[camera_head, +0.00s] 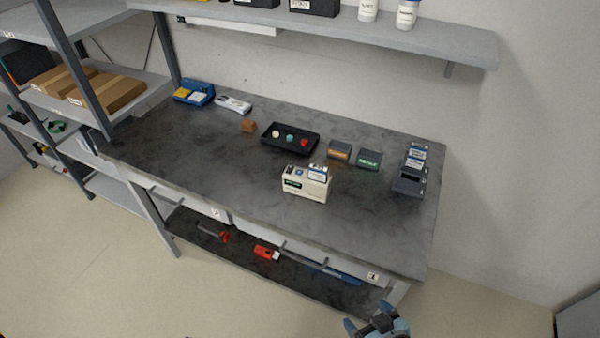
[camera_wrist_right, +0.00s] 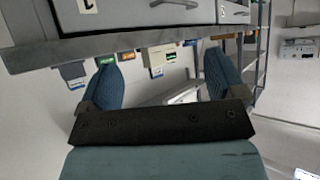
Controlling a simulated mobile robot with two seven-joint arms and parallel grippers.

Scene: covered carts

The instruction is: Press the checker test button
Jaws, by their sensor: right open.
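The checker (camera_head: 306,184) is a cream-coloured box with a small dark display on its front, standing near the front middle of the dark workbench (camera_head: 220,165). A small blue patch and a white-and-blue piece show on its top; I cannot tell which part is the test button. My right gripper (camera_head: 376,325) is at the bottom edge of the head view, in front of and below the bench, well apart from the checker. In the right wrist view the gripper (camera_wrist_right: 165,85) has its two blue fingers spread with nothing between them. My left gripper is not in view.
A black tray (camera_head: 290,138) with coloured knobs lies behind the checker. Small dark boxes (camera_head: 370,158) and a dark rack (camera_head: 408,182) stand to the right. A blue device (camera_head: 194,92) is at the back left. A shelf (camera_head: 440,42) overhangs the bench's back.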

